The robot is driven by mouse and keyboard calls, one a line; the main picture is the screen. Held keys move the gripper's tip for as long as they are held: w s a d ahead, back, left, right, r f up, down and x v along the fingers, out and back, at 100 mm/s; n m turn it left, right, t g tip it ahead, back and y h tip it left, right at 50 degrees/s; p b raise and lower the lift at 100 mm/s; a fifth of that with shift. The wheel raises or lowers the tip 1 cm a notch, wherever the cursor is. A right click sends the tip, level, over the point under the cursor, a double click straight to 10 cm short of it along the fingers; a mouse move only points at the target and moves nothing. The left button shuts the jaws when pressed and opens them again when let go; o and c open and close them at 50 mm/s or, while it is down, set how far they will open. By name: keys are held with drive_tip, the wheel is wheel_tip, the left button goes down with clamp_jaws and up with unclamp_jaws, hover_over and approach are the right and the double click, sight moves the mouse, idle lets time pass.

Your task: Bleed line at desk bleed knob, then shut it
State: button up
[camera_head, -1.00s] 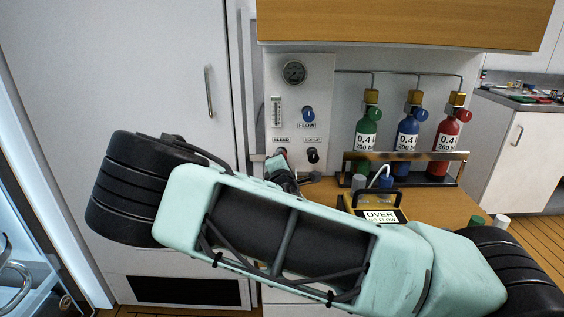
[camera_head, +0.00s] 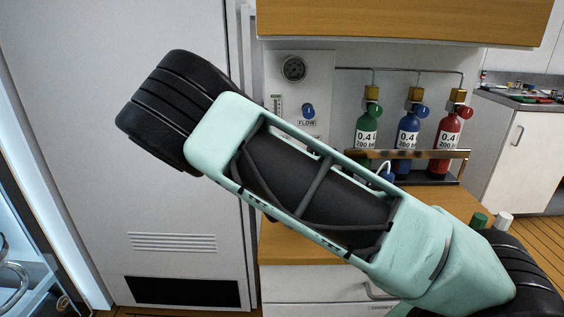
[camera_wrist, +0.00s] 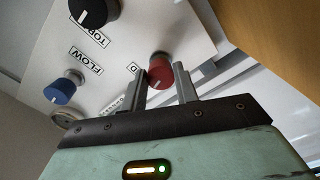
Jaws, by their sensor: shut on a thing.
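The red bleed knob (camera_wrist: 160,66) is on the white panel (camera_wrist: 125,55) in the wrist view. My gripper (camera_wrist: 160,80) has one finger on each side of it and is shut on it. Most of the knob's label is covered by a finger; one letter shows. In the head view the panel (camera_head: 285,85) stands behind my arm. The bleed knob and my gripper are hidden there by my arm. The blue flow knob (camera_head: 308,111) shows in the head view, and the gauge (camera_head: 293,69) sits above it.
The black top up knob (camera_wrist: 95,12) and the blue flow knob (camera_wrist: 62,88) are close by. Green (camera_head: 367,125), blue (camera_head: 408,128) and red (camera_head: 448,128) cylinders stand behind a rail (camera_head: 425,154) at right. A wooden cabinet (camera_head: 400,20) overhangs the panel.

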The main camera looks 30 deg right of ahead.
drive_tip(key=shift+f+m, duration=0.15)
drive_tip(key=shift+m, duration=0.65)
drive_tip(key=o, duration=1)
drive_tip(key=shift+c, duration=0.2)
